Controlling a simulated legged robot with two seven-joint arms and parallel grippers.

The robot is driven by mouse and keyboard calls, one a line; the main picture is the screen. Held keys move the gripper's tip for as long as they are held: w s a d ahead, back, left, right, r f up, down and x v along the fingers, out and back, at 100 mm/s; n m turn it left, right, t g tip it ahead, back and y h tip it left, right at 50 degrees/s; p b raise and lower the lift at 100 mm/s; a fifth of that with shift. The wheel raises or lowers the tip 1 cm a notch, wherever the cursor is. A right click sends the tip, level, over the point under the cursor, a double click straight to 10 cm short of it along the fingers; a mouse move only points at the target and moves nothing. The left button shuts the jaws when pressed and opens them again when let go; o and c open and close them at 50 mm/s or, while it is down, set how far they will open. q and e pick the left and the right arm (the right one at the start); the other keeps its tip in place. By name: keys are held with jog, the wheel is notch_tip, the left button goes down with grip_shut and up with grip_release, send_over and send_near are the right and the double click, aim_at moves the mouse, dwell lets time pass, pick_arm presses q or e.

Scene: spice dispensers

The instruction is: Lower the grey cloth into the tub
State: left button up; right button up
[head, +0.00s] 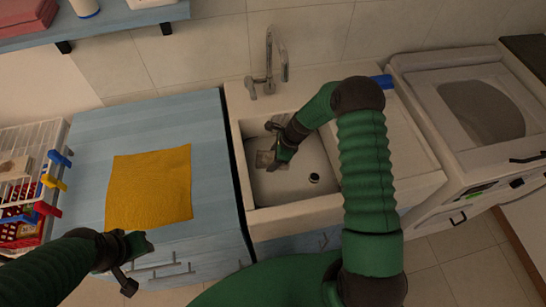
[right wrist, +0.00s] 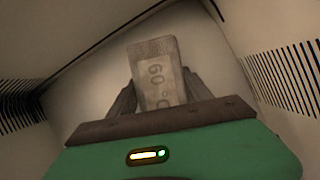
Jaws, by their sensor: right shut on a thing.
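The tub is a white sink basin (head: 290,222) in the middle of the head view. My right gripper (head: 272,160) reaches down inside it, near its left side. It is shut on the grey cloth (head: 264,159), a small grey piece that also shows between the fingers in the right wrist view (right wrist: 158,75), with "60°" print on it. Whether the cloth touches the basin floor I cannot tell. My left gripper (head: 145,243) is over the front of the blue counter, away from the tub; its jaw opening is unclear.
A tap (head: 268,65) stands behind the tub. A yellow cloth (head: 150,188) lies flat on the blue counter (head: 95,135) to the left. A wire rack (head: 30,180) with coloured clips is at far left. A white top-loading washing machine (head: 475,110) stands on the right.

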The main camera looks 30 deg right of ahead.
jog(key=shift+f, duration=0.4)
jog(key=shift+d, duration=0.1)
jog(key=o, duration=1.5)
jog(key=v, duration=1.6)
jog(key=shift+d+r, duration=0.2)
jog(key=shift+r, duration=0.15)
